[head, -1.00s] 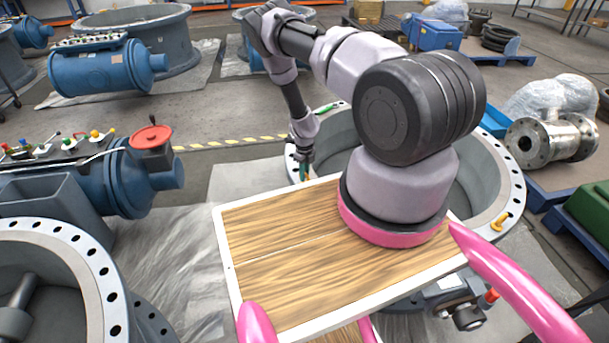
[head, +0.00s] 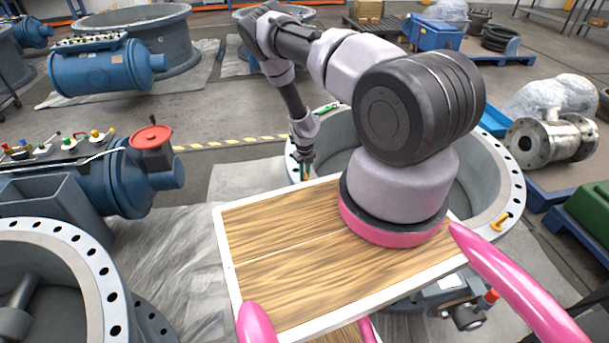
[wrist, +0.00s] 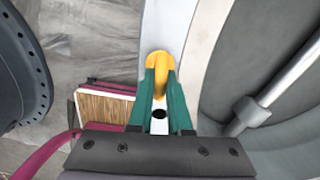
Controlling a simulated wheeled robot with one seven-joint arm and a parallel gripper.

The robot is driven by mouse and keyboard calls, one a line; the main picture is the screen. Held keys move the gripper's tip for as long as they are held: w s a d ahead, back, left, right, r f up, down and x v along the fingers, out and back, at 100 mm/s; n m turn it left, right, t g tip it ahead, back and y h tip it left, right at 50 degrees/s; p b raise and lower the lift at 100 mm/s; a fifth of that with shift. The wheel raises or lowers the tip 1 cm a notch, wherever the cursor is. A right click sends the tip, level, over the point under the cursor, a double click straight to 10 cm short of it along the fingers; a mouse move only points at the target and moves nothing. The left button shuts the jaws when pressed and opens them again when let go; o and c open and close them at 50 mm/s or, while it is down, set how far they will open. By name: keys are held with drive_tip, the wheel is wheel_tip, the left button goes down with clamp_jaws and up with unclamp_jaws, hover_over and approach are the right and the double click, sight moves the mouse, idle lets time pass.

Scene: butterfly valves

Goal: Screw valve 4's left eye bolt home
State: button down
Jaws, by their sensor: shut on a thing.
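The yellow eye bolt (wrist: 159,65) stands on the pale flange rim of the valve in the wrist view, between my green fingertips. My gripper (wrist: 160,88) is shut on it from above. How deep the bolt's thread sits cannot be seen. A dark bolt hole (wrist: 159,114) shows in the rim beside the bolt.
Another yellow eye bolt (head: 501,221) stands on the right of the same flange. A blue actuator with a red handwheel (head: 151,136) is at left. A second valve flange (head: 103,290) is at lower left. A shaft (wrist: 285,88) crosses the bore.

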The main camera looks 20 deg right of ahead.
drive_tip(key=c, duration=0.8)
unclamp_jaws()
drive_tip(key=shift+c, duration=0.2)
drive_tip(key=shift+r, duration=0.1)
wheel_tip(320, 180, up, 11)
drive_tip(key=shift+f, duration=0.15)
drive_tip(key=shift+w, duration=0.1)
